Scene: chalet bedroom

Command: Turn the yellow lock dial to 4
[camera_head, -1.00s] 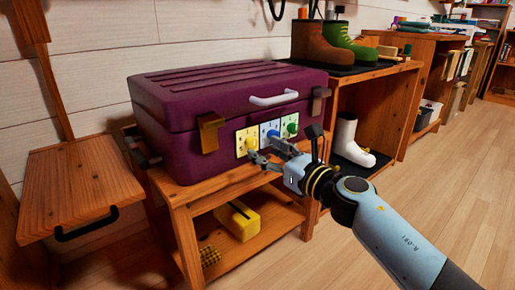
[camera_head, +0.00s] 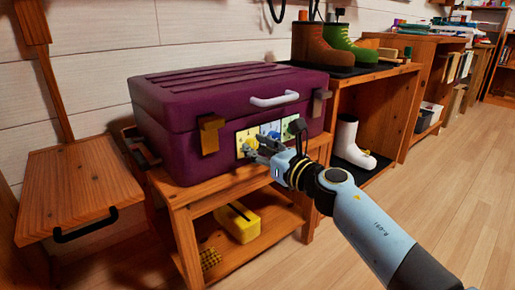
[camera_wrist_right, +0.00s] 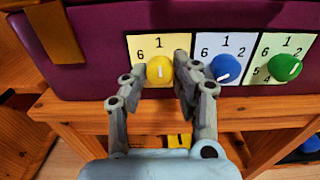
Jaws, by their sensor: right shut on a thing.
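The yellow lock dial (camera_wrist_right: 159,69) is a round knob on a pale yellow plate on the front of a purple suitcase (camera_head: 170,115). Its white mark stands about vertical in the right wrist view; 6 and 1 show on the plate, and the lower numbers are hidden by my fingers. My right gripper (camera_wrist_right: 160,72) has one finger on each side of the dial and is shut on it. In the head view the right gripper (camera_head: 253,147) covers much of the yellow plate (camera_head: 241,136). My left gripper is not in view.
A blue dial (camera_wrist_right: 225,69) and a green dial (camera_wrist_right: 287,67) sit close to the right. The suitcase stands on a wooden shelf unit (camera_head: 240,183) with a yellow box (camera_head: 238,222) below. Boots (camera_head: 308,42) stand on the neighbouring unit. Open floor lies to the right.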

